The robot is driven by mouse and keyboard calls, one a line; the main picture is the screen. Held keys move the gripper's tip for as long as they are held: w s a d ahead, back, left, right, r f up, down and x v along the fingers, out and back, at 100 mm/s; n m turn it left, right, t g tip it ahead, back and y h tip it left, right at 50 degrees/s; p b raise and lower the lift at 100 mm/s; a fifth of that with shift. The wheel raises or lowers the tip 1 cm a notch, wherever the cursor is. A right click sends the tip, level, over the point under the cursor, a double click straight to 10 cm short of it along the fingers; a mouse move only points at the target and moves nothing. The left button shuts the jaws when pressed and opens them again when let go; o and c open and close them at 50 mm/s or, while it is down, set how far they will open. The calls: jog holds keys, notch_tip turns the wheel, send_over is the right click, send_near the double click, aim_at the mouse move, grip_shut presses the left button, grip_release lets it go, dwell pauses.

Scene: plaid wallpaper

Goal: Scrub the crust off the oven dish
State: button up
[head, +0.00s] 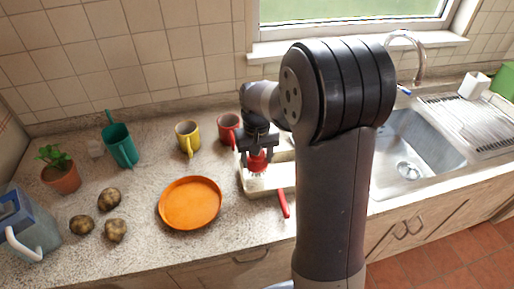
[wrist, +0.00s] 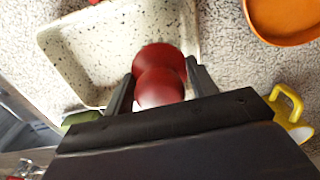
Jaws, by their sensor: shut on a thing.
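The oven dish (head: 246,188) is a cream, speckled rectangular dish on the counter, partly hidden behind my arm in the head view. It also shows in the wrist view (wrist: 68,62), where its visible floor is pale with dark specks; I cannot make out a crust. My gripper (head: 258,152) is above the dish, pointing down. In the wrist view its fingers (wrist: 162,85) are shut on a red rounded knob (wrist: 160,86), which looks like a scrubber's handle. The scrubber's underside is hidden, so I cannot tell whether it touches the dish.
A red handle (head: 283,203) sticks out at the dish's front. The sink (head: 408,160) is right.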

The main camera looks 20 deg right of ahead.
jog(key=shift+r+p, duration=1.6)
jog(key=shift+r, duration=0.75)
